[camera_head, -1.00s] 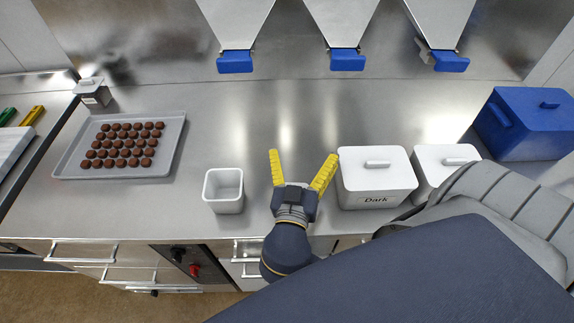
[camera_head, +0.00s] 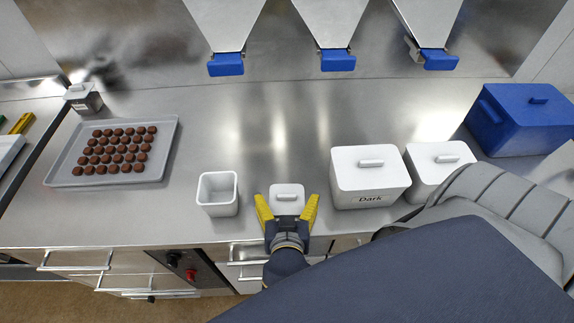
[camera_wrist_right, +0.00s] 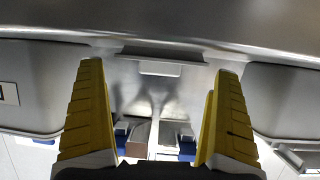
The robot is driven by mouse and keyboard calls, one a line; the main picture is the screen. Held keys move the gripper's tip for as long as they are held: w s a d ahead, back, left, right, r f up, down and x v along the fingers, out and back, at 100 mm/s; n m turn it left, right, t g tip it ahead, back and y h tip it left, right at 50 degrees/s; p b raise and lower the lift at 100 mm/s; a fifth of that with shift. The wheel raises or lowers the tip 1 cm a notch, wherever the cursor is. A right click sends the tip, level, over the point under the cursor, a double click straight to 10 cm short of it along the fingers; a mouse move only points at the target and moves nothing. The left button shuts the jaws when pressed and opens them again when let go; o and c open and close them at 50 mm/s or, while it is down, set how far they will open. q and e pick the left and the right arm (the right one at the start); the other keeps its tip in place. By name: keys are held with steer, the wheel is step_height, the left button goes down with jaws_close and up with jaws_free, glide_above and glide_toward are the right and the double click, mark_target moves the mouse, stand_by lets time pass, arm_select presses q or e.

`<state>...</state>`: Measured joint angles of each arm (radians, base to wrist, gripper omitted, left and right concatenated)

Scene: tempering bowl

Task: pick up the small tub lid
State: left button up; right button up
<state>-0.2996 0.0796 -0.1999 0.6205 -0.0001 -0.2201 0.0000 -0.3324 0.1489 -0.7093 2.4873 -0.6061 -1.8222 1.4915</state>
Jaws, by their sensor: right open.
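The small tub lid (camera_head: 287,190) is a pale grey square with a bar handle, lying on the steel counter near its front edge. In the right wrist view the lid (camera_wrist_right: 165,52) appears upside down, beyond the fingertips and centred between them. My right gripper (camera_head: 287,198) is open and empty, its yellow fingers on either side of the lid's near part in the head view. I cannot tell whether they touch it. The small open tub (camera_head: 218,207) stands just left of the gripper. My left gripper is not in view.
A lidded tub labelled Dark (camera_head: 369,185) stands close on the right, with another white lidded tub (camera_head: 437,165) and a blue bin (camera_head: 520,122) beyond. A tray (camera_head: 60,174) of chocolates lies left. Hoppers (camera_head: 337,25) hang at the back. The middle counter is clear.

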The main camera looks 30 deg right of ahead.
steer(key=shift+x, duration=1.3)
steer(key=c, duration=0.9)
